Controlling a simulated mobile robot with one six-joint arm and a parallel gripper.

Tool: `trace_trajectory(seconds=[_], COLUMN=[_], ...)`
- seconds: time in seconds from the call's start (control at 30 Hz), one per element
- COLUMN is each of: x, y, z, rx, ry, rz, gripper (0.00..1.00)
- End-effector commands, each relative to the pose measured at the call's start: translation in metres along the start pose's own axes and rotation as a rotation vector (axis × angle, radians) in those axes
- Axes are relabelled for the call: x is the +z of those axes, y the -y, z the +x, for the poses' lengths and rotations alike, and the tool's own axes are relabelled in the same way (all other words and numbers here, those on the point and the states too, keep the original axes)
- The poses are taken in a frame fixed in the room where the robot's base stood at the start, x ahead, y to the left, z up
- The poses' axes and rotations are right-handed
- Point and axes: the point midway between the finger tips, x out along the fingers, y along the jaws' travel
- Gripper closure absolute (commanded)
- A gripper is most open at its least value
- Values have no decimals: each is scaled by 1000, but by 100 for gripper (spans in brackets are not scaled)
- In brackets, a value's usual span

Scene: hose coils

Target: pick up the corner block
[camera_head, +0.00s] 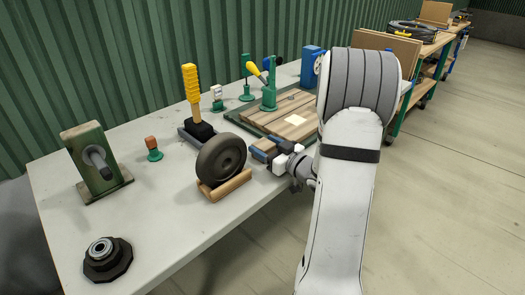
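I cannot tell for sure which thing is the corner block. A small brownish piece (264,145) shows at the end of my gripper (268,152), low over the table near its right edge. My gripper points left, just right of a dark wheel. The fingers are small and partly hidden, so I cannot tell whether they are shut on the brown piece or only beside it. At the left of the table, a worn green block (86,144) stands upright on a flat base, with a grey metal peg sticking out of its face. My gripper is well away from it.
The dark wheel (221,160) stands in a wooden cradle (225,187) on the grey table (190,215). A yellow-handled tool (191,84) stands behind it. A slatted wooden board (287,122) with green clamps lies behind my gripper. A black flanged part (107,258) sits front left.

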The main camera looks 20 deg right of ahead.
Motion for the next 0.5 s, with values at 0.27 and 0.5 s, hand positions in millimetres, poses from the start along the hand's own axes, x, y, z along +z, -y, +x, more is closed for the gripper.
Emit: trace_trajectory(seconds=[0.27, 0.5], x=[0, 0], y=[0, 1], z=[0, 0], rx=[-1, -1], ry=[0, 0], rz=[0, 0], gripper=[59, 73])
